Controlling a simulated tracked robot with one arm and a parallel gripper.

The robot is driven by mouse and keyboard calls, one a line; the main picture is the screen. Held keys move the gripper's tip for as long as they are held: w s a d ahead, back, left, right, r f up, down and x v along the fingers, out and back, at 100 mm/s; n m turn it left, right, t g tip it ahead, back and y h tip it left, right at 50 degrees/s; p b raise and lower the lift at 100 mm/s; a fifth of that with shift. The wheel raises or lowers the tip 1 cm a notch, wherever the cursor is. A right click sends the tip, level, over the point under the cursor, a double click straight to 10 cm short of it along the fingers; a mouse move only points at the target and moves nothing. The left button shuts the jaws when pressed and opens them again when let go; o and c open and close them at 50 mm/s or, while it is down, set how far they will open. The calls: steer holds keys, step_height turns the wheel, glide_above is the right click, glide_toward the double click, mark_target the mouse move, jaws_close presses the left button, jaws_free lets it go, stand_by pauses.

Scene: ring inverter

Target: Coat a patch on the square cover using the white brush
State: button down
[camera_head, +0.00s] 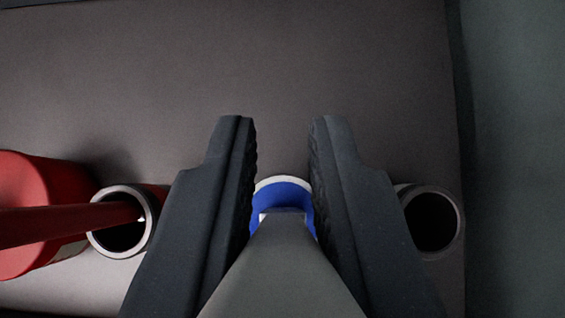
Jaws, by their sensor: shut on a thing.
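My gripper (281,135) is in the lower middle of the view, with its two dark fingers apart on either side of a pale grey tapering handle (283,268). I take this handle to be the white brush, though it looks grey in this light. The brush's bristle end is hidden. A blue round thing with a white rim (284,180) shows beyond the handle, between the fingers; I cannot tell whether the brush touches it. I cannot make out a square cover.
On the left lies a red can-like thing (22,185), with a red handle (60,222) reaching into a grey-rimmed tube (149,210). An open, empty-looking tube (458,215) is on the right. The grey-brown surface (270,60) beyond is clear; its edge runs down the right side.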

step_height(320, 180, up, 7)
steer(key=p, duration=0.3)
stand_by(0.5)
steer(key=shift+f, duration=0.1)
stand_by(0.4)
